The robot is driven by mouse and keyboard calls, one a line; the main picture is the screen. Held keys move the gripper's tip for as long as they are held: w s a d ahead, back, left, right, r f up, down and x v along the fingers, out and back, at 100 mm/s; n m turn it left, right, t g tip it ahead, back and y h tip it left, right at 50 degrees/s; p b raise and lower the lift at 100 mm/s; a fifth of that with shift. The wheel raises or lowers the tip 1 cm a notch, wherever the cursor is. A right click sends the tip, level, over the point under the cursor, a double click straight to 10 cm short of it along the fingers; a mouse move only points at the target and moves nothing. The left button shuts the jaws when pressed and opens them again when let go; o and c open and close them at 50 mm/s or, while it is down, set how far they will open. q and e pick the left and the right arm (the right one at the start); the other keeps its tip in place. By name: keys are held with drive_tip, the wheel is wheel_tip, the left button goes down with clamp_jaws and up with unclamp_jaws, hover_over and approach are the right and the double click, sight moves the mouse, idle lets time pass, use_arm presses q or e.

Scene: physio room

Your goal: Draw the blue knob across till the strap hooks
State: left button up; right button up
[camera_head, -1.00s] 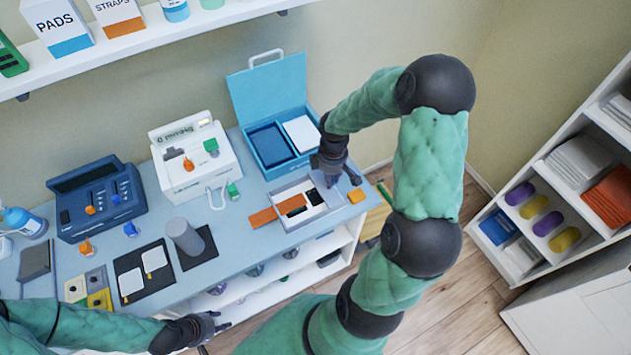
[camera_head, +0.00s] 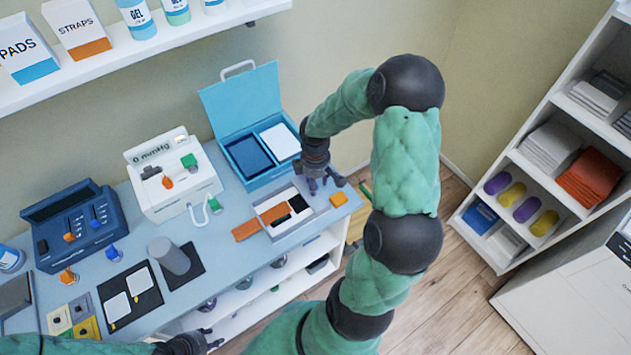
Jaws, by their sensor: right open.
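A shallow white tray (camera_head: 303,223) on the table holds black and white pieces, and an orange strap (camera_head: 247,229) sticks out past its left side. My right gripper (camera_head: 326,186) is open, fingers pointing down, over the tray's right end; it hides part of that end. I see no blue knob at the tray. Small blue knobs show elsewhere: a blue lever (camera_head: 95,222) on the dark blue console (camera_head: 62,258) and a blue peg (camera_head: 112,253) on the table. My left gripper (camera_head: 214,337) is low at the table's front edge, away from the tray; its jaw opening is unclear.
An orange block (camera_head: 339,199) sits right of the tray. An open blue case (camera_head: 241,170) stands behind it, and a white gauge box (camera_head: 180,200) is to the left. A grey cylinder (camera_head: 168,256) stands on a black mat. Shelving (camera_head: 480,240) is at far right.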

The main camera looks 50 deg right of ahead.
wheel_tip(320, 180, up, 12)
idle(0.5)
drive_tip(key=shift+f, duration=0.1)
idle(0.4)
